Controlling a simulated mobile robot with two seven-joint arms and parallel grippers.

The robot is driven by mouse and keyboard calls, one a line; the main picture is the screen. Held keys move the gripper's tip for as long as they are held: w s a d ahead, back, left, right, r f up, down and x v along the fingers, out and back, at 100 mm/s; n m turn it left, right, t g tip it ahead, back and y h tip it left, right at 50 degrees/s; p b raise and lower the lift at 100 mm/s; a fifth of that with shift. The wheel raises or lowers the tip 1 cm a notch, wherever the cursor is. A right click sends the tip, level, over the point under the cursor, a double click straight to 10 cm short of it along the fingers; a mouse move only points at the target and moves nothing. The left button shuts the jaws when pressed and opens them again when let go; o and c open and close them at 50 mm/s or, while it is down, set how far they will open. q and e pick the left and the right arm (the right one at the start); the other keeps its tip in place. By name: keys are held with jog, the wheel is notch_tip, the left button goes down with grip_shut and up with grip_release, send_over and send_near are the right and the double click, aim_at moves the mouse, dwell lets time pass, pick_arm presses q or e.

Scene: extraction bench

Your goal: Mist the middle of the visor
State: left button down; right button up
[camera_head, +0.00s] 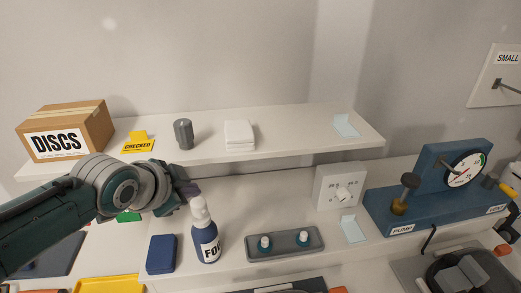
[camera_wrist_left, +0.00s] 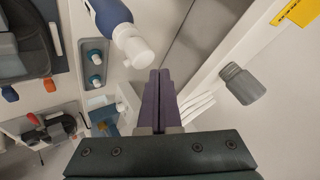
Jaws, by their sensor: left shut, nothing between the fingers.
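A blue spray bottle (camera_head: 207,245) with a white head and a label reading "FO", the rest cut off by its curve, stands upright on the bench. My left gripper (camera_head: 193,188) is just behind and left of its white head, with its dark purple fingers shut and empty. In the left wrist view the shut fingers (camera_wrist_left: 158,90) point just right of the bottle's white head (camera_wrist_left: 134,44), with a small apparent gap. I cannot make out a visor for certain; a dark rounded piece (camera_head: 440,272) lies at the lower right, cut by the frame edge.
A shelf (camera_head: 290,143) above the bench holds a DISCS box (camera_head: 65,130), a grey cylinder (camera_head: 183,134) and a white stack (camera_head: 239,134).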

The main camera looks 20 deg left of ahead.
pick_arm(q)
notch_tip(320, 180, up, 6)
jog(key=p, duration=0.6)
jog(key=shift+r, duration=0.1)
dwell(2.3)
jog(key=b, duration=1)
send_over(194, 205)
notch_tip(194, 205, down, 5)
jog(key=shift+s+f, duration=0.1)
jog(key=shift+f, duration=0.5)
